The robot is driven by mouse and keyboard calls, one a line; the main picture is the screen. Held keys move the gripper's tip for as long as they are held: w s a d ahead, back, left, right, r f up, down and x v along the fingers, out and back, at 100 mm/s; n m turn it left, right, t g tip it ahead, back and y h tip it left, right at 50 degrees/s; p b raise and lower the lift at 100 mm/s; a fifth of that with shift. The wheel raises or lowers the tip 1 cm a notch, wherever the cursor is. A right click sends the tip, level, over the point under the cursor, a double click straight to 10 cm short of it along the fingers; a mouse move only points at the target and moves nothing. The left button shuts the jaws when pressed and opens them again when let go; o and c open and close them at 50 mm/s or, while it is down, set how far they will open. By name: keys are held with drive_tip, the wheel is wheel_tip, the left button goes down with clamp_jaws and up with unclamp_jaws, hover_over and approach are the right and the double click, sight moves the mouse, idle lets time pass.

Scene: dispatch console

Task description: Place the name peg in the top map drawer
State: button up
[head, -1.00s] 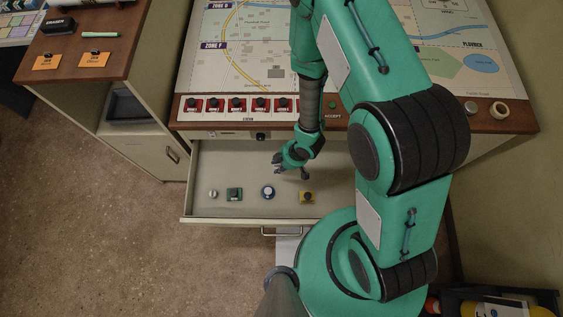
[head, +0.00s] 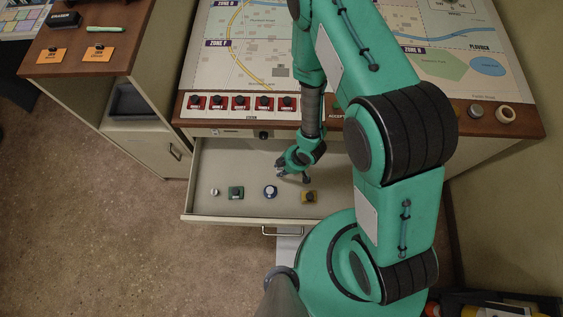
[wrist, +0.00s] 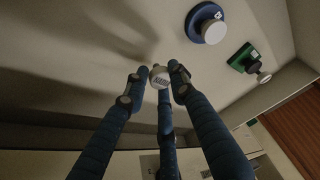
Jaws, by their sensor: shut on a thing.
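The top map drawer (head: 220,163) is pulled open below the map console. My gripper (head: 288,171) is inside the drawer's outline, over its back middle part. In the wrist view, the fingers of my gripper (wrist: 158,82) are shut on a small pale grey piece with a printed face, which I take as the name peg (wrist: 161,79). In the head view the peg is too small and too covered by the fingers to make out. I cannot tell whether the peg touches the drawer floor.
The drawer's left back is bare.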

drive_tip(key=shift+f, duration=1.5)
drive_tip(key=shift+f+b, duration=0.1)
drive_tip(key=shift+b, duration=0.2)
drive_tip(key=o, duration=0.8)
drive_tip(key=shift+p+v, duration=1)
drive_tip(key=shift+v, duration=5.15)
drive_tip(key=shift+w, duration=0.1)
